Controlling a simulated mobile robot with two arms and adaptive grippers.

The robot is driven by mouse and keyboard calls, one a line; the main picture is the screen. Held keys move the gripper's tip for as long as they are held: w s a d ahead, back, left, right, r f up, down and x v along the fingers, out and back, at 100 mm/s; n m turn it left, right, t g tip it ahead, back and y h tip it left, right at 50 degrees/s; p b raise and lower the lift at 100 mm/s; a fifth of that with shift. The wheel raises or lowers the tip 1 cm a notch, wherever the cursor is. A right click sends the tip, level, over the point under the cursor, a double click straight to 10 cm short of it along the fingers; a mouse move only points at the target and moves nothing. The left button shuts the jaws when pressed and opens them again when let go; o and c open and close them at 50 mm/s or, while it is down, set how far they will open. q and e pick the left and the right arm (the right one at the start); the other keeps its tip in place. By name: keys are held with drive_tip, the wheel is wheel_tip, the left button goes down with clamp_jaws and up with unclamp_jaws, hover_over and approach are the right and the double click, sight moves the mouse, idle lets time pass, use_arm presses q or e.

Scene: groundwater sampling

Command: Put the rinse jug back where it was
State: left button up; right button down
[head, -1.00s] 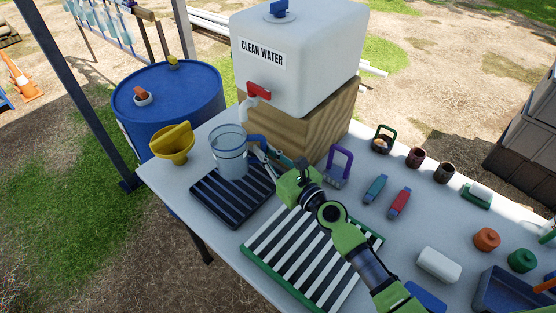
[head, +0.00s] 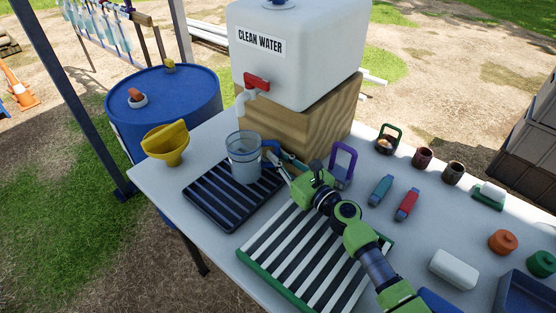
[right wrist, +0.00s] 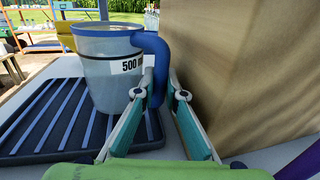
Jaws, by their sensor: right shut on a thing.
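The rinse jug (head: 243,165) is a clear, upright jug with a blue rim and blue handle, and it looks to hold some water. In the right wrist view the jug (right wrist: 108,75) shows a white "500" label. My right gripper (head: 277,163) is shut on the blue handle, at the jug's right side; the fingers (right wrist: 158,90) lie on both sides of the handle. The jug is over the back right part of the dark slatted tray (head: 215,212). I cannot tell whether its base touches the slats. My left gripper is not in view.
The clean water tank (head: 300,65) with a red-handled tap (head: 252,88) stands on a wooden block (head: 312,125) behind the jug. A yellow funnel (head: 166,143) is left of the tray. A green-framed striped rack (head: 300,262) lies under my right arm. A purple-handled item (head: 343,165) is close to the gripper.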

drive_tip(key=c, duration=2.4)
unclamp_jaws()
drive_tip(key=shift+o, duration=0.2)
drive_tip(key=shift+r, duration=0.1)
drive_tip(key=v, duration=0.7)
drive_tip(key=shift+s+d+p, duration=0.15)
drive_tip(key=shift+s+p, duration=0.1)
drive_tip(key=shift+p, duration=0.15)
drive_tip(key=shift+s, duration=0.1)
